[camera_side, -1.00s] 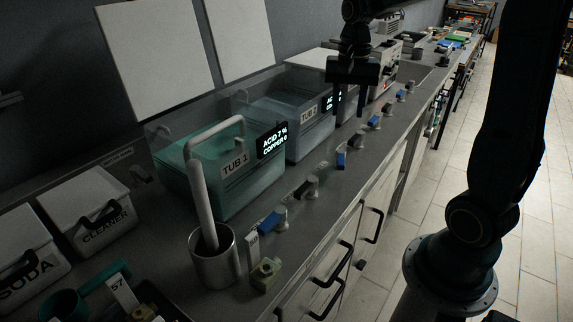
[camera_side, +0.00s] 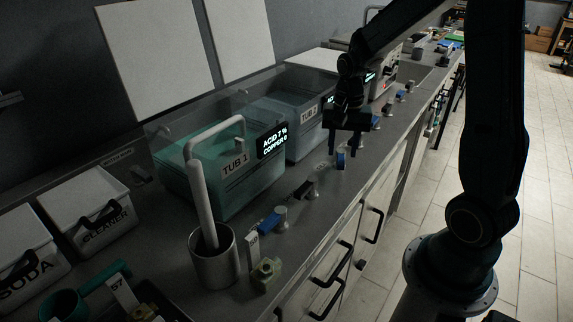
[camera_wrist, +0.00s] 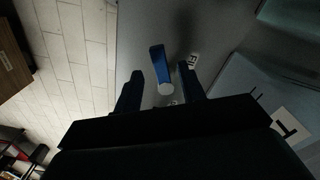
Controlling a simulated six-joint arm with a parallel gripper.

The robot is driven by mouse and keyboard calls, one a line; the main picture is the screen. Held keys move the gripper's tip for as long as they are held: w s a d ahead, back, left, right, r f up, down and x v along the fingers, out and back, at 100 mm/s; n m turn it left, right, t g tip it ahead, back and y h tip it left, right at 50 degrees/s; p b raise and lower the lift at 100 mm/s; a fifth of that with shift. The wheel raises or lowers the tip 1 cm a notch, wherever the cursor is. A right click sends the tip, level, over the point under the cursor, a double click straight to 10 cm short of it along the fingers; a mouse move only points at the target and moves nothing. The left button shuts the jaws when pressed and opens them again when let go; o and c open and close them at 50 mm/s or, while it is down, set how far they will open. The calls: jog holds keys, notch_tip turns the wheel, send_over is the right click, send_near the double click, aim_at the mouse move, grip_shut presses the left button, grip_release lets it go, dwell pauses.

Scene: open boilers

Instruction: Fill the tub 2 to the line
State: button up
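Tub 2 (camera_side: 290,145) is a clear tub on the counter behind tub 1 in the side view, with pale liquid in it; its display is partly hidden behind my arm. A fill line cannot be made out on it in the side view. A valve with a blue handle (camera_side: 341,160) stands on the counter in front of the tubs. In the wrist view the blue handle (camera_wrist: 157,62) and its round pale end (camera_wrist: 166,89) lie between my fingers. My gripper (camera_side: 346,152) is open above this valve, fingers apart and holding nothing; contact cannot be told.
Tub 1 (camera_side: 222,190) holds greenish liquid; its display reads acid 7 %, copper 0. More valves, one with a blue handle (camera_side: 268,222) and one dark (camera_side: 303,189), line the counter front. A metal cup (camera_side: 214,265) holds a pale rod. Cleaner and soda bins stand at left.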

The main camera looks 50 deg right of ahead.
jog(key=shift+f, duration=1.35)
grip_shut()
jog(key=shift+w+m, duration=0.1)
jog(key=shift+m, duration=0.2)
jog(key=shift+w+a+m, duration=0.15)
jog(key=shift+w+m, duration=0.3)
jog(key=shift+m, duration=0.8)
jog(key=shift+w+a+m, duration=0.1)
jog(key=shift+w+m, duration=0.35)
jog(key=shift+m, duration=0.8)
